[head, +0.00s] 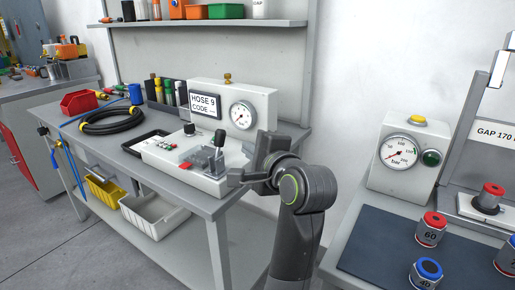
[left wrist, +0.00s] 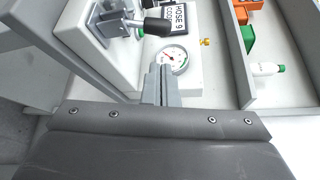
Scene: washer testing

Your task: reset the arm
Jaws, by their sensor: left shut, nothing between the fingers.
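My left arm rises in front of the bench in the head view, and its gripper (head: 243,177) points left beside the test unit. In the left wrist view the two fingers (left wrist: 158,82) are together with nothing between them. The test unit (head: 205,178) is a white box with a black-handled lever (head: 219,140) and a red part at its front. The lever also shows at the top left of the left wrist view (left wrist: 157,26), apart from the fingers. My right gripper is out of view.
A pressure gauge (head: 243,115) and a "HOSE 9" display (head: 204,105) stand behind the unit. A coiled black hose (head: 113,121) and a red bin (head: 79,103) lie to the left. The right table has a dark mat (head: 385,250) with red and blue ringed parts.

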